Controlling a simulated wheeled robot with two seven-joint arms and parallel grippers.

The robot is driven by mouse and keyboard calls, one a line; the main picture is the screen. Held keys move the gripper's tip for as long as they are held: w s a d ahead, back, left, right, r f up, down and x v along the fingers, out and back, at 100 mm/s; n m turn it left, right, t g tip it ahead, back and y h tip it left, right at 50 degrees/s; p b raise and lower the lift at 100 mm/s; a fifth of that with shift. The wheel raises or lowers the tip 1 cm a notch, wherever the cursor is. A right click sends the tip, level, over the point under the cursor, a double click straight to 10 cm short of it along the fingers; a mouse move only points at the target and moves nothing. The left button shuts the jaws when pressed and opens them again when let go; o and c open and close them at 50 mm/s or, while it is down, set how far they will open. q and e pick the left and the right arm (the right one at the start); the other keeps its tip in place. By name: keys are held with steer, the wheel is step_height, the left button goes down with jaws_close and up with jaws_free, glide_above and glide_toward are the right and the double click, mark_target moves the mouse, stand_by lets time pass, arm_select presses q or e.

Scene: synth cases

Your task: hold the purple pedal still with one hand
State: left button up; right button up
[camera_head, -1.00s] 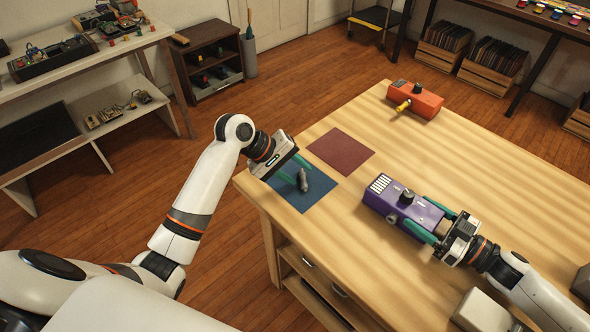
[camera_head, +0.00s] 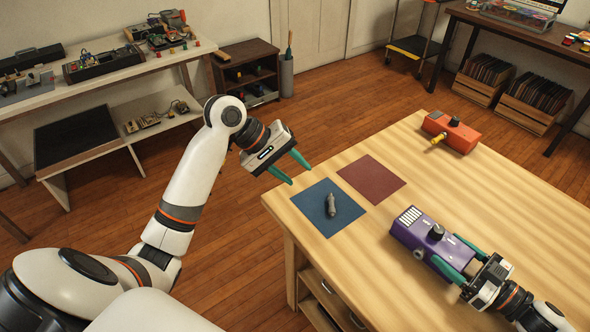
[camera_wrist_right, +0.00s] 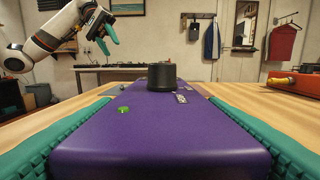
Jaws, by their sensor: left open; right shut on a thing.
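The purple pedal (camera_head: 426,236) lies on the wooden table, with a black knob on top and a white striped patch at its far end. My right gripper (camera_head: 460,262) is shut on the near end of the pedal, with one green finger along each side. In the right wrist view the pedal (camera_wrist_right: 160,130) fills the space between the green fingers. My left gripper (camera_head: 292,168) is open and empty, raised near the table's left corner, apart from the pedal. It also shows in the right wrist view (camera_wrist_right: 108,40).
A small grey metal piece (camera_head: 331,205) lies on a blue mat (camera_head: 314,215). A dark red mat (camera_head: 371,178) is beside it. An orange pedal (camera_head: 455,133) with a yellow plug sits at the far edge. The table between the mats and the orange pedal is bare.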

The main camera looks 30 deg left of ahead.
steer(key=o, duration=1.2)
steer(key=shift+c, duration=0.2)
steer(key=shift+d, duration=0.1)
steer(key=v, duration=1.2)
steer(key=shift+r, duration=0.15)
step_height(320, 180, up, 10)
steer(key=p, duration=0.9)
